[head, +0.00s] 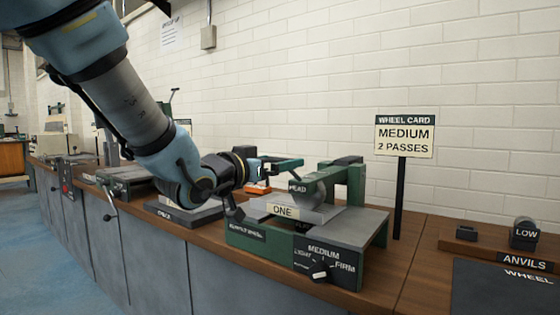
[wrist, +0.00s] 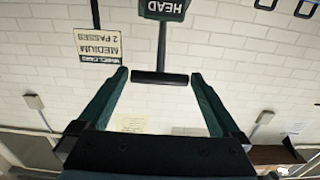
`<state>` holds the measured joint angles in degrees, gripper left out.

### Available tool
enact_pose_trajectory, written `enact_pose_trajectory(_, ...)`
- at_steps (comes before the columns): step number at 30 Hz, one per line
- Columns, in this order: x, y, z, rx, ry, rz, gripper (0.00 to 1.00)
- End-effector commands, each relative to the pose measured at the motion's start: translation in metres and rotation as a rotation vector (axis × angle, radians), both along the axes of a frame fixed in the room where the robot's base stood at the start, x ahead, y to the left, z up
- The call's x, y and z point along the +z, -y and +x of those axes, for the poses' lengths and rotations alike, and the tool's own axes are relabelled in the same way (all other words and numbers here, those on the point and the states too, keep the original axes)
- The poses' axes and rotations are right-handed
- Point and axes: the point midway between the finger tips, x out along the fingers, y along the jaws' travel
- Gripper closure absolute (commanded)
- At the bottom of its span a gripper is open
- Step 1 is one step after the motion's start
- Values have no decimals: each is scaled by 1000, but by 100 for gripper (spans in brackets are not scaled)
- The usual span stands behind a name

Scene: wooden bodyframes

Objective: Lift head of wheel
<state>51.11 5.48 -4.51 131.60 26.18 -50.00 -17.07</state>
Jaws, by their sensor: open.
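The English wheel machine has a green frame (head: 357,182) and stands on the bench. Its head (head: 297,187), a dark part labelled HEAD, sits beside the grey wheel (head: 310,190). In the wrist view, which looks upside down, the green HEAD block (wrist: 163,9) has a stem ending in a black crossbar handle (wrist: 160,78). My gripper (wrist: 159,75) is open, with one green finger on each side of the handle. The handle lies across the gap, between the fingertips; contact is not clear. In the head view my gripper (head: 284,168) reaches the head from the left.
A plate marked ONE (head: 283,211) lies on the machine below the wheel. A dial (head: 320,269) marked MEDIUM and FIRM is at the front. A WHEEL CARD sign (head: 404,136) reads MEDIUM, 2 PASSES. Anvils, one marked LOW (head: 525,233), stand at the right.

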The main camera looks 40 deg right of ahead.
Motion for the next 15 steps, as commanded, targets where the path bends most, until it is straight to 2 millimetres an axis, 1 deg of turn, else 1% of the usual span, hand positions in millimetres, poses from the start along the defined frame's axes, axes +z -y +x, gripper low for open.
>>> enact_pose_trajectory(1,0,6,1,0,-1,1,0)
enact_pose_trajectory(3,0,11,3,1,-1,0,0)
enact_pose_trajectory(6,0,15,4,1,-1,0,0)
enact_pose_trajectory(14,0,15,4,1,0,0,0)
enact_pose_trajectory(15,0,15,4,1,0,0,5)
